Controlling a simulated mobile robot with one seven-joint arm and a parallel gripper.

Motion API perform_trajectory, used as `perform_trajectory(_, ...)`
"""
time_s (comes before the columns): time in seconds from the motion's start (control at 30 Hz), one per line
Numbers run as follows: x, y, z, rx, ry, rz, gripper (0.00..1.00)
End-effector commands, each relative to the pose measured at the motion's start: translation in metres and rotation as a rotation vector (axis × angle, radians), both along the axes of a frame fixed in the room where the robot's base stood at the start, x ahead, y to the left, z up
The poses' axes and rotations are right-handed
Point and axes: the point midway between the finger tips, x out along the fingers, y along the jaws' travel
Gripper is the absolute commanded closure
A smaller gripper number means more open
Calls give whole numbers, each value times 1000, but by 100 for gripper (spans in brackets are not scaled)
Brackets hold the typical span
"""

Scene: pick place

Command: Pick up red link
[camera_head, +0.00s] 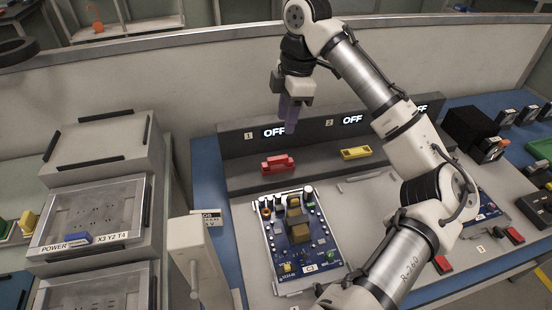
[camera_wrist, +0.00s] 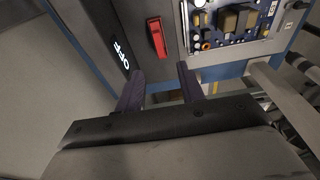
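The red link (camera_head: 278,164) sits on the grey ledge under the left OFF display, beside the number 1 label. In the wrist view the red link (camera_wrist: 156,38) lies ahead of the fingers, a little left of centre. My gripper (camera_head: 289,118) hangs above and slightly behind the red link in the head view, apart from it. In the wrist view my gripper (camera_wrist: 160,80) shows two dark purple fingers spread apart with nothing between them.
A yellow link (camera_head: 356,153) lies on the same ledge under display 2. A blue circuit board (camera_head: 318,262) with raised parts is in front. The upright panel (camera_head: 240,146) stands behind the ledge. A grey cabinet (camera_head: 101,190) is at left.

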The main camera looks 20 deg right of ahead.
Motion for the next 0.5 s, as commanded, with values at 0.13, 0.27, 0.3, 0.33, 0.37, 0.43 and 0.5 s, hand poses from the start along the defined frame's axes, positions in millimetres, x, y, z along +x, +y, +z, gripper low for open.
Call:
perform_trajectory(0.13,0,6,-31,5,1,3,61)
perform_trajectory(0.27,0,9,-51,3,-1,2,61)
perform_trajectory(0.3,0,9,-54,3,-2,2,61)
perform_trajectory(0.33,0,10,-57,3,-2,2,61)
perform_trajectory(0.37,0,10,-59,2,-2,1,61)
perform_trajectory(0.43,1,10,-61,1,-3,0,61)
perform_trajectory(0.5,1,11,-65,2,-2,1,61)
